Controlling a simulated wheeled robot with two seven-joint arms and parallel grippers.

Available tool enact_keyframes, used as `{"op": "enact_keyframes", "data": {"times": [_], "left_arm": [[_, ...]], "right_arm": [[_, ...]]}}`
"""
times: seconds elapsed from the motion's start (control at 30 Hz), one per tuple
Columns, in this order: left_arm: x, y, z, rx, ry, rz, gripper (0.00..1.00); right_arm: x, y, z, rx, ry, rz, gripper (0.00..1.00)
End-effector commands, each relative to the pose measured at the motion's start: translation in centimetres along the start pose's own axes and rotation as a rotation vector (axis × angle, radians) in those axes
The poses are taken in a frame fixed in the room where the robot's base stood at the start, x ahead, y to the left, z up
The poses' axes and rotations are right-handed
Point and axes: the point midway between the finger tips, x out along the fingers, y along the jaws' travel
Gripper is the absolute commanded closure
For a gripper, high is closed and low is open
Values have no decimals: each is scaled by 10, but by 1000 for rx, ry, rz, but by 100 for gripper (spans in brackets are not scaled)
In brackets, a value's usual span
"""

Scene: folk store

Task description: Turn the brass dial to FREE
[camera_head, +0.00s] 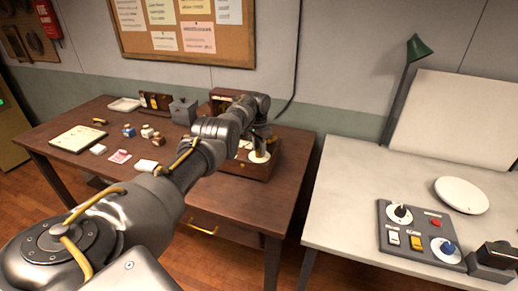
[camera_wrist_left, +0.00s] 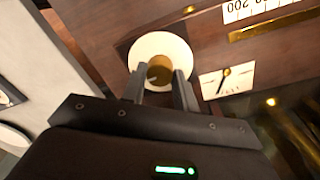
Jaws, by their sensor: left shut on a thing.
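The brass dial (camera_wrist_left: 159,73) is a round knob on a white disc plate (camera_wrist_left: 150,47), seen in the left wrist view on a dark wooden cabinet. My left gripper (camera_wrist_left: 161,82) has its two fingers on either side of the knob and is shut on it. In the head view the white plate (camera_head: 260,156) shows on the wooden cabinet (camera_head: 247,170), with my left arm reaching to it. The gripper hides part of the dial there. Any lettering around the dial is too small or hidden to read. My right gripper is not in view.
A white gauge with a needle (camera_wrist_left: 226,80) and a brass slot under a numbered scale (camera_wrist_left: 262,10) sit beside the dial. Small items and a pale board (camera_head: 79,138) lie on the brown table. A switch panel (camera_head: 420,232) stands on the right table.

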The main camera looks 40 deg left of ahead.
Motion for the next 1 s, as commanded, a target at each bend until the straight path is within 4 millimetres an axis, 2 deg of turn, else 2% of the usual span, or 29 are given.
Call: {"op": "enact_keyframes", "data": {"times": [0.13,0.17,0.3,0.57,0.73,0.87,1.0], "left_arm": [[-1,0,0,-1,2,-1,94],[-1,0,0,-1,2,-1,68],[-1,0,0,-1,1,-1,50],[0,0,0,-1,1,0,49],[-7,0,0,-1,1,0,49],[-21,0,0,-1,1,0,49],[-45,0,0,-1,1,0,49]], "right_arm": [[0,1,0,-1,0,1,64],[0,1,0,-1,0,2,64],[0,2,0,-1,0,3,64],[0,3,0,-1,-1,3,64],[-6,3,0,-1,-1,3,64],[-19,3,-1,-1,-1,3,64],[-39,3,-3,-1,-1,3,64]]}}
